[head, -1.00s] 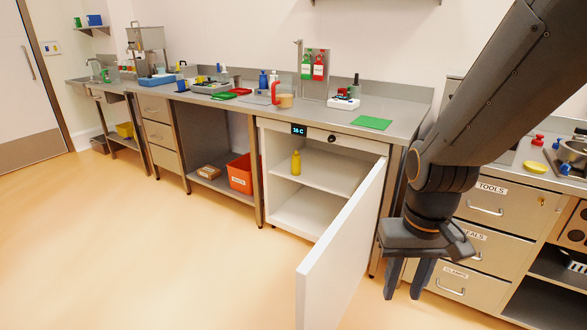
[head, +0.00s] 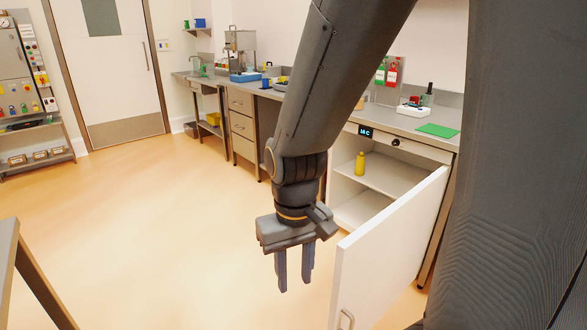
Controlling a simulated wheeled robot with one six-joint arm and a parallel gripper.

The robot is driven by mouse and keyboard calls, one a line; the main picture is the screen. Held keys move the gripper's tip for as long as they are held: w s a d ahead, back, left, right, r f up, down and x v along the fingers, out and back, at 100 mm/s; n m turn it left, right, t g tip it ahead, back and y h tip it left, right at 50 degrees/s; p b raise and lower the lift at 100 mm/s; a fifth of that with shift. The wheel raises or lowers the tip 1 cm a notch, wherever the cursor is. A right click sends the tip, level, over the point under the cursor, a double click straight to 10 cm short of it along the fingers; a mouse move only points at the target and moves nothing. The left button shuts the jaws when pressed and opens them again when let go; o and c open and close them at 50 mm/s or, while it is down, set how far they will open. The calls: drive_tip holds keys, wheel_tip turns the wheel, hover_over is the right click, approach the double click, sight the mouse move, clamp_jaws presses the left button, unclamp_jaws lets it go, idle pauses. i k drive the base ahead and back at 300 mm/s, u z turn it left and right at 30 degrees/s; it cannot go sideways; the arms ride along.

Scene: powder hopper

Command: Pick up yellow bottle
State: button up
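The yellow bottle (head: 360,164) stands upright on the upper shelf of the open white cabinet (head: 384,178) under the counter. My gripper (head: 294,275) hangs down in front of the cabinet, to the left of the open door and nearer to me than the bottle. Its two fingers are apart with floor visible between them, and it holds nothing. It is clear of the bottle.
The white cabinet door (head: 385,262) stands swung out towards me, just right of my gripper. The counter (head: 400,122) above carries a green mat (head: 438,131) and a white tray. The floor (head: 170,220) on the left is clear. A bench edge (head: 35,275) shows at lower left.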

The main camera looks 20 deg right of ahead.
sight(361, 163)
drive_tip(key=u, duration=0.5)
drive_tip(key=i, duration=2.6)
drive_tip(key=z, duration=1.95)
drive_tip(key=i, duration=1.25)
drive_tip(key=z, duration=2.05)
